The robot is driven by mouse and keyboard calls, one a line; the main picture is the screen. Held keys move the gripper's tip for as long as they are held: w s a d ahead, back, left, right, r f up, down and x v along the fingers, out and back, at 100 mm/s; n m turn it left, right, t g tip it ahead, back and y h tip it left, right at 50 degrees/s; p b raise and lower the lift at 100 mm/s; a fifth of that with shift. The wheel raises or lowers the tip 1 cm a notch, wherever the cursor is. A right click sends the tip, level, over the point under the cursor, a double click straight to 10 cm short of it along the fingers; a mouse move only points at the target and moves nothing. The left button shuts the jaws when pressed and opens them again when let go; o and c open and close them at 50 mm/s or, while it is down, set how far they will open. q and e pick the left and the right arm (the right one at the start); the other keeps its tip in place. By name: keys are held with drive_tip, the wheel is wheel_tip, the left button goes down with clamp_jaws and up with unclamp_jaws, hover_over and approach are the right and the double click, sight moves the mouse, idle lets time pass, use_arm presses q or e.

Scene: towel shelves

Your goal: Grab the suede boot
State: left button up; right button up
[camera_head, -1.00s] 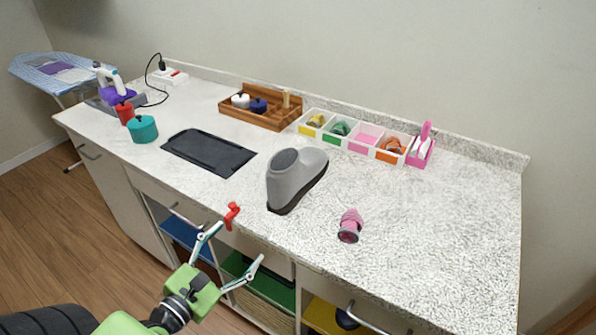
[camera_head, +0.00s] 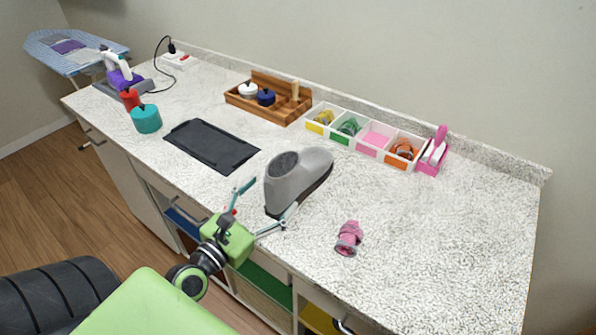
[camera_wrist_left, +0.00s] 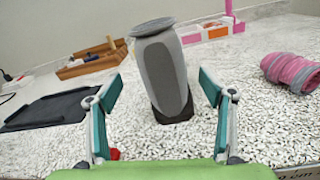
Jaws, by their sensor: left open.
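The grey suede boot (camera_head: 297,180) stands upright on the speckled white counter, with a dark sole and an open top. My left gripper (camera_head: 267,203) is open at the counter's front edge, just in front of the boot, with its fingers pointing toward it. In the left wrist view the boot (camera_wrist_left: 163,72) stands between and beyond the two spread fingers (camera_wrist_left: 158,100), and neither finger appears to touch it. My right gripper is not in view.
A pink rolled item (camera_head: 349,238) lies right of the boot. A black tray (camera_head: 211,145) lies to its left. Behind are a wooden caddy (camera_head: 240,101) and a row of white bins (camera_head: 384,157). The counter's right side is clear.

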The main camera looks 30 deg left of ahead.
sight(301, 167)
use_arm(q)
drive_tip(key=w, duration=0.3)
drive_tip(key=shift+d+p, duration=0.1)
drive_tip(key=shift+p, duration=0.2)
drive_tip(key=shift+w, duration=0.65)
drive_tip(key=w, duration=0.1)
drive_tip(key=w+p, duration=0.1)
drive_tip(key=w, duration=0.1)
drive_tip(key=w+f, duration=0.1)
drive_tip(key=shift+w+d+p, duration=0.35)
drive_tip(key=shift+d+p, duration=0.05)
drive_tip(key=shift+s, duration=0.1)
drive_tip(key=shift+c, duration=1.2)
drive_tip(key=shift+r, duration=0.1)
drive_tip(key=c, duration=1.3)
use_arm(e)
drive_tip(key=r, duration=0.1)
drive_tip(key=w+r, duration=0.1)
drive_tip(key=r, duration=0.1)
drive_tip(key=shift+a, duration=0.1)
